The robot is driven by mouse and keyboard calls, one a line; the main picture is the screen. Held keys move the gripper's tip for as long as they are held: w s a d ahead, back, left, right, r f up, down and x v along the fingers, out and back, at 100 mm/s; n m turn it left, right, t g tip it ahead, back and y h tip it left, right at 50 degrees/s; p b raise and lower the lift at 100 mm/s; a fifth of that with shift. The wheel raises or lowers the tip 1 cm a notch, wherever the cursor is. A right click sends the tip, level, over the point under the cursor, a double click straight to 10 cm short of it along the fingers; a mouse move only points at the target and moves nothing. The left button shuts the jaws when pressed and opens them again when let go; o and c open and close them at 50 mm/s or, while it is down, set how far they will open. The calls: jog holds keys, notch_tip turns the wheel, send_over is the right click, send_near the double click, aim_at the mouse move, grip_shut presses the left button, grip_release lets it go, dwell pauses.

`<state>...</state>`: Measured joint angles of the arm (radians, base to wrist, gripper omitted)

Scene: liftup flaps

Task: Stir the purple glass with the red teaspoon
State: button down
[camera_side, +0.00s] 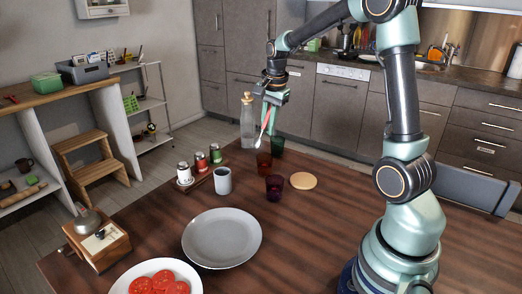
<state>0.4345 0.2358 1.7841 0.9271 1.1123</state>
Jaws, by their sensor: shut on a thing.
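My gripper (270,104) is at the upper middle of the side view, raised above the table. The purple glass (274,189) stands upright on the table, nearer the camera than the amber glass and apart from the spoon. A green glass (277,147) stands farther back.
A grey cup (222,181), several shakers on a small tray (199,173) and a clear bottle (248,125) stand left of the glasses. A round wooden coaster (303,181) lies to the right. A grey plate (222,238) and a plate of tomato slices (157,279) are in front.

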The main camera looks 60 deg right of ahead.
jog(key=shift+s+d+f, duration=1.55)
jog(key=shift+s+f, duration=2.05)
jog(key=shift+f, duration=0.1)
jog(key=shift+t, duration=0.3)
jog(key=shift+w+a+f, duration=0.25)
jog(key=shift+a+f, duration=0.2)
jog(key=shift+f, duration=0.65)
jog(key=shift+w+a+f, duration=0.25)
jog(key=shift+a+f, duration=0.15)
jog(key=shift+f, duration=0.75)
jog(key=shift+w+a+f, duration=0.25)
jog(key=shift+a+f, duration=0.2)
jog(key=shift+f, duration=0.65)
jog(key=shift+s, duration=0.1)
